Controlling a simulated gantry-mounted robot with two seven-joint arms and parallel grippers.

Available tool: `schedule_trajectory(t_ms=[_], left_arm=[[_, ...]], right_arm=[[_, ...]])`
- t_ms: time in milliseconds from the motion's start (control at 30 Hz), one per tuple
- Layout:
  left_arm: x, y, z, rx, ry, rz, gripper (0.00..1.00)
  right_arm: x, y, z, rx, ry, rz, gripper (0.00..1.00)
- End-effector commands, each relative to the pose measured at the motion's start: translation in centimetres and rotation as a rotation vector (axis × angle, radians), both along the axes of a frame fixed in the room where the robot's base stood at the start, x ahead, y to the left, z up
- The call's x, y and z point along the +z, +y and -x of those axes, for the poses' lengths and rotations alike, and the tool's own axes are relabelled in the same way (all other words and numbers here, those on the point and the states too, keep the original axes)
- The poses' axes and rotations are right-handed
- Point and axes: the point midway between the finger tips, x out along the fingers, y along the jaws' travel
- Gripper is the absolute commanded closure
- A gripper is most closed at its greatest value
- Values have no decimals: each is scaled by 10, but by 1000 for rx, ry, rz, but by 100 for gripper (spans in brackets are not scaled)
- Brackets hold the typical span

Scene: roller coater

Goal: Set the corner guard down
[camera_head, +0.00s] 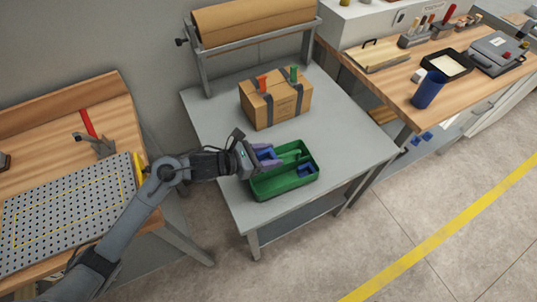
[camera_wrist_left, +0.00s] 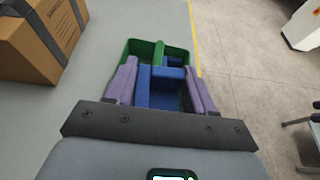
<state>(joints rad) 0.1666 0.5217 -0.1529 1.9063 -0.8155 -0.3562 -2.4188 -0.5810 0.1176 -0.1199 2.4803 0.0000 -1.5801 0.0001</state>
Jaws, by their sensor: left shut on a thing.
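My left gripper (camera_head: 267,158) has purple fingers and is shut on a blue corner guard (camera_head: 265,153). In the left wrist view the fingers (camera_wrist_left: 160,88) stand on both sides of the blue guard (camera_wrist_left: 143,86). The gripper is over the left part of a green divided bin (camera_head: 286,184). The bin also shows in the left wrist view (camera_wrist_left: 135,50). Whether the guard touches the bin floor cannot be told. Another blue piece (camera_head: 306,170) lies in the bin's right compartment. My right gripper is not in view.
A cardboard box (camera_head: 288,108) with an orange guard (camera_head: 262,83) and a green guard (camera_head: 293,74) on top stands behind the bin on the grey table (camera_head: 216,118). A paper roll (camera_head: 250,18) is mounted at the back. The table right of the box is clear.

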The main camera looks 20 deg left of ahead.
Motion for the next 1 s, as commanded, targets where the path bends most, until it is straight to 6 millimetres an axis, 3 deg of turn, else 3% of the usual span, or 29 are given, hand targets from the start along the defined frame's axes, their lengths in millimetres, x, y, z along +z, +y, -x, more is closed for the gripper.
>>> schedule_trajectory(t_ms=[300, 333, 467, 900, 1000], left_arm=[[-5, 0, 0, 1, 0, -2, 75], [-3, 0, 0, 1, 0, 0, 42], [-3, 0, 0, 0, 1, -1, 22], [3, 0, 0, 0, 1, 1, 21], [3, 9, 8, 1, 1, -5, 21]], right_arm=[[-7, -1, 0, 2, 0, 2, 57], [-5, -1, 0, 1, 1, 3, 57], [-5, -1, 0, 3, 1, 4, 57], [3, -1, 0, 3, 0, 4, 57], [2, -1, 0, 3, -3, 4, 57]])
